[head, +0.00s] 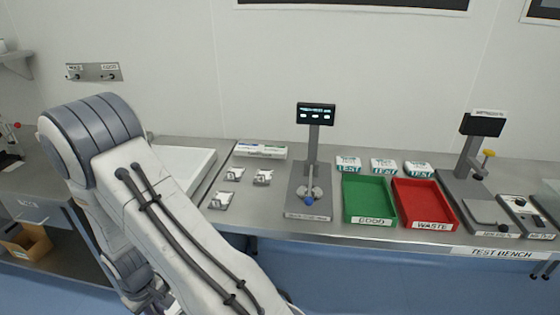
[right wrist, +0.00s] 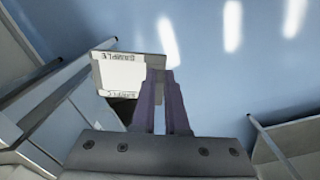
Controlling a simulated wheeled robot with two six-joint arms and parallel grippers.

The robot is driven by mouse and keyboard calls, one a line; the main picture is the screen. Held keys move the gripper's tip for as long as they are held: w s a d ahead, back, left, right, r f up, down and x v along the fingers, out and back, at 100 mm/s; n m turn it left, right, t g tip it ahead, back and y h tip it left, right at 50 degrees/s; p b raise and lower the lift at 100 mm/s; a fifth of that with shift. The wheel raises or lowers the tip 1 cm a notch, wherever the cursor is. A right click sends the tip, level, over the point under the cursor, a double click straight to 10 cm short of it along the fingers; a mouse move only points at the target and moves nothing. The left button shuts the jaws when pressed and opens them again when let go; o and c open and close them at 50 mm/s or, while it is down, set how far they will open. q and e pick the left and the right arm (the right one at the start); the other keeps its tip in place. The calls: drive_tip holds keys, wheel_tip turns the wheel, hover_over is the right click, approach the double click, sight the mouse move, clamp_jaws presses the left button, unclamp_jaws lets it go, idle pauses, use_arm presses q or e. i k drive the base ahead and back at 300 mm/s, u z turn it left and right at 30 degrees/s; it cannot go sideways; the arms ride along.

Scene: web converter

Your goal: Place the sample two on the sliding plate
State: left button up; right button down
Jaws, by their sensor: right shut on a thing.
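In the right wrist view my right gripper (right wrist: 163,76) is shut on a white, flat, square sample (right wrist: 122,75). Its edge print reads "SAMPLE", but I cannot read a number. The sample sticks out to the left of the fingers, above blue floor. In the head view a grey tester with a dark screen stands at the right end of the bench. A flat grey plate (head: 482,211) lies on its base and looks like the sliding plate; nothing shows on it. A grey and white arm of mine fills the left of the head view. My left gripper cannot be made out.
The test bench (head: 422,244) carries a green GOOD tray (head: 369,220), a red WASTE tray (head: 432,224) and a gauge (head: 309,205) with a lit screen. Three white TEST packs (head: 383,166) stand behind the trays. Three small silvery pieces (head: 263,177) lie left of the gauge.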

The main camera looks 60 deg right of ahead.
sight(486, 210)
drive_tip(key=z, duration=1.7)
